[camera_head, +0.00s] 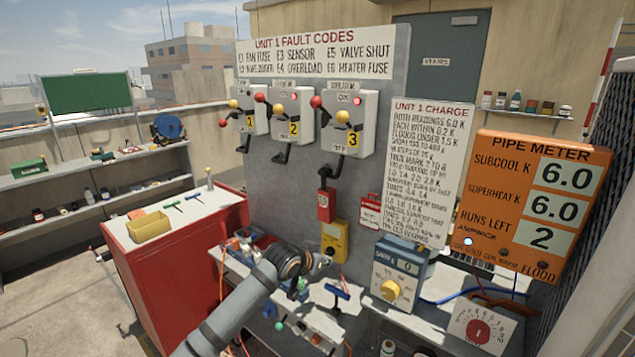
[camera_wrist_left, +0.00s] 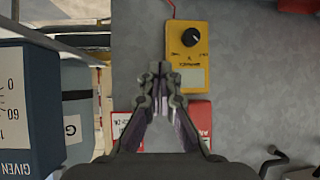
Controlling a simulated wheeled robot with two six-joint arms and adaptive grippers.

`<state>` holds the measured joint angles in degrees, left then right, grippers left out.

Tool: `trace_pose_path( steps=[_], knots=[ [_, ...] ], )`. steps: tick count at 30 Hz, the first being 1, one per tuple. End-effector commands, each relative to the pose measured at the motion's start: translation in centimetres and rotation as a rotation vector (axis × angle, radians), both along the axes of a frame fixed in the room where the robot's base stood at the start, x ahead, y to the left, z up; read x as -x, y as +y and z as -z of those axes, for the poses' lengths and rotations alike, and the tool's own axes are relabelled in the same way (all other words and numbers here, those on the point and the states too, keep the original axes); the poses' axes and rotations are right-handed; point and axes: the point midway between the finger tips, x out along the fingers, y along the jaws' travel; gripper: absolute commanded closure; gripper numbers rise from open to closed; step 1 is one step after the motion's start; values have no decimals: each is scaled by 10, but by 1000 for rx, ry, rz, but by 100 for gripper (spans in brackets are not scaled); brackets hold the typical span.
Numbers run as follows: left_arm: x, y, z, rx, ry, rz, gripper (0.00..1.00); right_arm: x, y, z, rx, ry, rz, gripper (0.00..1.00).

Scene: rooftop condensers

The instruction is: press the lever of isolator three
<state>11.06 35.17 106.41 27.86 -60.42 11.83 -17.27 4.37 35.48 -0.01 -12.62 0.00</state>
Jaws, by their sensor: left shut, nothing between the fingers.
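Isolator three (camera_head: 352,140) is a pale grey box marked 3, the rightmost of three on the grey panel. It has a lit red lamp (camera_head: 357,100), a yellow knob (camera_head: 343,116) and a dark lever with a red ball (camera_head: 316,102) at its upper left. A black crank (camera_head: 334,162) hangs below the box. My left gripper (camera_head: 324,261) is shut and empty, well below isolator three, near the yellow meter (camera_head: 335,238). In the left wrist view my shut fingertips (camera_wrist_left: 160,68) appear just left of the yellow meter (camera_wrist_left: 188,62). Isolator three is not visible there.
Isolators one (camera_head: 247,118) and two (camera_head: 291,118) sit to the left with similar levers. A blue dial box (camera_head: 398,272) and an orange pipe meter board (camera_head: 545,200) stand to the right. A red cabinet (camera_head: 165,290) stands left.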

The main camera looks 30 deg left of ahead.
Motion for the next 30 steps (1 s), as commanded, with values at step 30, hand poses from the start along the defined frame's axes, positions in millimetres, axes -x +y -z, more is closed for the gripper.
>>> trace_pose_path(
  steps=[30],
  knots=[
    [51,81,-477,159,-706,-3,100,-2,-6,10,7,-3,-3,60]
  ],
)
